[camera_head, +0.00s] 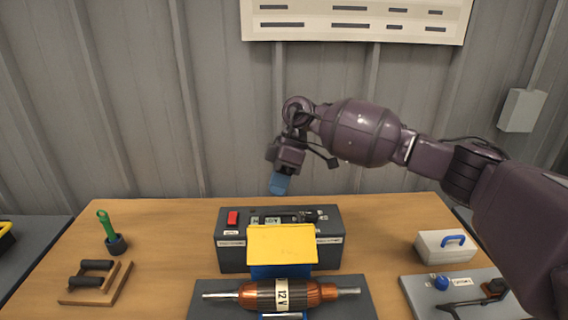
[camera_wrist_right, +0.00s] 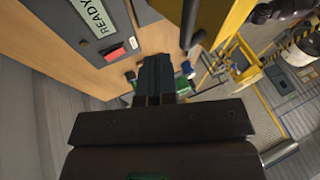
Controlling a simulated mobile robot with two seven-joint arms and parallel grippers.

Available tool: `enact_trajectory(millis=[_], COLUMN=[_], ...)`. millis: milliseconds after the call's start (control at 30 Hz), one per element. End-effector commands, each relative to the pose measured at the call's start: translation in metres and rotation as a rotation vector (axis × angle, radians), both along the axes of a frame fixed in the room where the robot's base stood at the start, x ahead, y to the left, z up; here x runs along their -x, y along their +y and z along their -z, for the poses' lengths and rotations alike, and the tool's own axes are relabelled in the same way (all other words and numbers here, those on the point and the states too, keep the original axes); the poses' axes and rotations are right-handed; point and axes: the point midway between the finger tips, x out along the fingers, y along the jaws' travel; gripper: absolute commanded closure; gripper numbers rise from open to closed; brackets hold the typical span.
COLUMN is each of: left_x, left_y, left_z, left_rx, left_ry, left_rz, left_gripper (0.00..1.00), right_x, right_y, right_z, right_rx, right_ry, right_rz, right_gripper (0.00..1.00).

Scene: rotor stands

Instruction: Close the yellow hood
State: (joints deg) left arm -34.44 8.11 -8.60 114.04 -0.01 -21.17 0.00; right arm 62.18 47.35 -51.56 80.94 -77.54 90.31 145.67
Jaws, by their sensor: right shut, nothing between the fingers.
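The yellow hood (camera_head: 282,244) is a flat panel at the front middle of a dark grey box (camera_head: 328,225), facing me above a blue part (camera_head: 262,271). I cannot tell its exact tilt. My right gripper (camera_head: 279,184) is shut and empty, with blue fingertips pointing down. It hangs above and behind the hood, apart from it, over the back of the box. In the right wrist view the shut fingers (camera_wrist_right: 156,72) show at the middle, with the box's READY display (camera_wrist_right: 95,17) at upper left. My left gripper is not in view.
A copper rotor (camera_head: 322,292) marked 12 V lies in front of the hood. A red switch (camera_head: 233,218) is on the box. At left stand a wooden stand (camera_head: 112,283) and a green-handled tool (camera_head: 104,225); at right, a white case with a blue handle (camera_head: 432,248).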

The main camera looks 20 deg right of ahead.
Motion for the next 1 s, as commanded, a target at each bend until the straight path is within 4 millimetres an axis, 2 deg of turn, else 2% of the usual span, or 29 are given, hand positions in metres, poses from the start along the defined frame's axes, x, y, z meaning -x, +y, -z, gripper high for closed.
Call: enact_trajectory(millis=[100,300,1000], left_x=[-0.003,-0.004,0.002], left_y=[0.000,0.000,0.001], left_z=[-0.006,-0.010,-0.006], left_rx=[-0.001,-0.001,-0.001], left_ry=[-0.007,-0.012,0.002], left_rz=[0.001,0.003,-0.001], left_gripper=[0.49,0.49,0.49], right_x=[0.013,0.024,0.023], right_y=[0.003,0.006,0.003], right_z=[0.005,0.012,0.013], right_rx=[-0.002,0.000,0.006], right_ry=[-0.001,-0.002,-0.023], right_rz=[0.000,0.001,0.003], right_gripper=[1.00,1.00,1.00])
